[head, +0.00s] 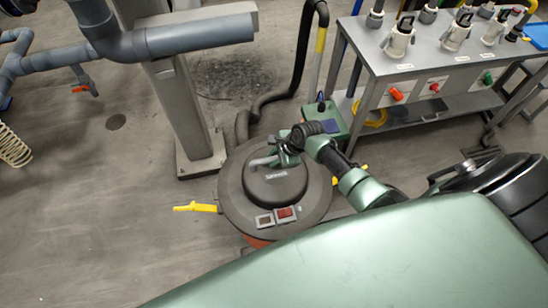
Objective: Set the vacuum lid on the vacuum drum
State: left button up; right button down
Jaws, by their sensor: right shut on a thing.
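The vacuum lid (315,195) is a dark grey disc with a raised black dome, a handle on top and a small panel with a red switch. It sits on or just above the vacuum drum (258,242), whose orange-red wall shows only in a sliver below the lid. I cannot tell whether the lid touches the rim all round. A yellow latch (196,207) sticks out at the drum's left. My right gripper (277,160) is shut on the lid's handle, its arm reaching in from the right. My left gripper is not in view.
A steel bench (430,58) with several white fittings stands at the upper right. A grey column (187,110) and large pipe (190,40) stand behind the drum to the left. A black hose (298,62) runs down behind the drum.

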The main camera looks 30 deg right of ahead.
jog(key=shift+w+f+b, duration=0.25)
jog(key=shift+f+b, duration=0.5)
jog(key=shift+f, duration=0.35)
